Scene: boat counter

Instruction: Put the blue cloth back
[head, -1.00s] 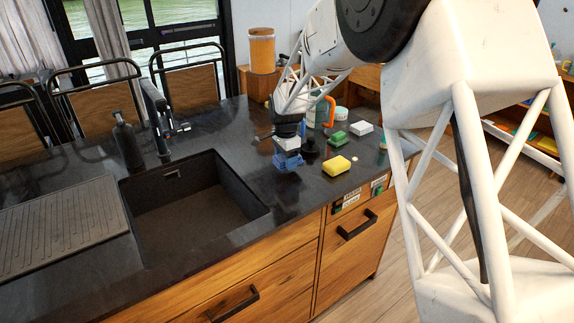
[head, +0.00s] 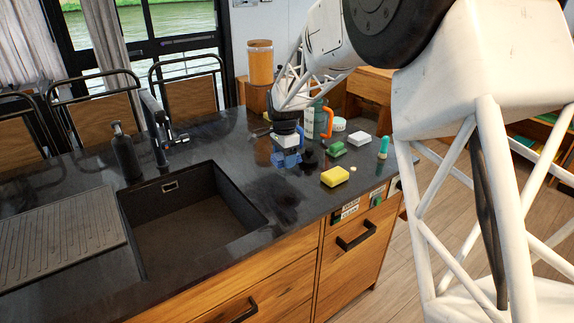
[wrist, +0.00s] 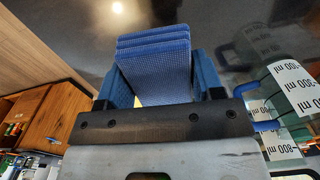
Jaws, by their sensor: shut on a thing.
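The blue cloth (wrist: 155,62) is a folded, textured stack between the two blue fingers of my gripper (wrist: 165,85) in the wrist view. My gripper is shut on it. In the head view my gripper (head: 287,158) is low over the dark counter, behind the yellow sponge and right of the sink. The cloth cannot be told apart from the blue fingers there. I cannot tell whether the cloth touches the counter.
A yellow sponge (head: 335,176), a green sponge (head: 336,149), a white block (head: 360,138) and a teal-green bottle (head: 383,147) stand near the right end. The sink (head: 190,215) and its tap (head: 155,128) are to the left.

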